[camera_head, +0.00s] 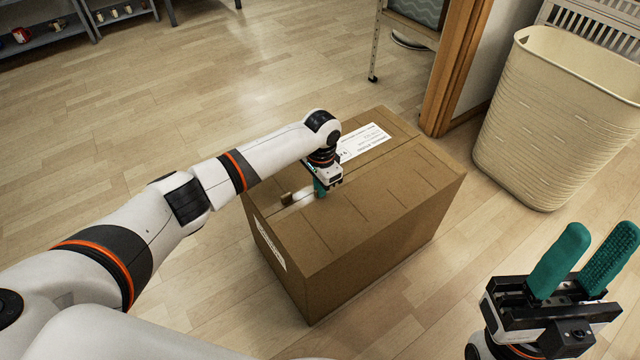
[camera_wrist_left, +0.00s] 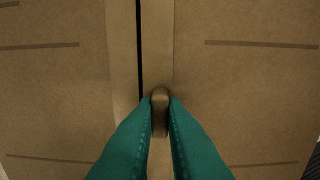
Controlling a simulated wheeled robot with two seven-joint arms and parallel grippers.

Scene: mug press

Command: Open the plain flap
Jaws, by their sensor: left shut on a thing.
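A closed brown cardboard box stands on the floor in the head view. Its plain flap (camera_head: 375,205) is the near half of the top and lies flat. The other flap carries a white label (camera_head: 362,142). My left gripper (camera_head: 320,190) is over the top by the seam. In the left wrist view its green fingers (camera_wrist_left: 160,108) are shut on a small brown tab (camera_wrist_left: 160,122), just right of the dark seam (camera_wrist_left: 139,50). My right gripper (camera_head: 600,245) is open and empty at the lower right, away from the box.
A small brown piece (camera_head: 286,198) shows at the seam's left end. A cream laundry basket (camera_head: 555,115) stands right of the box, with a wooden post (camera_head: 455,70) behind. Shelving (camera_head: 50,45) is at the far left.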

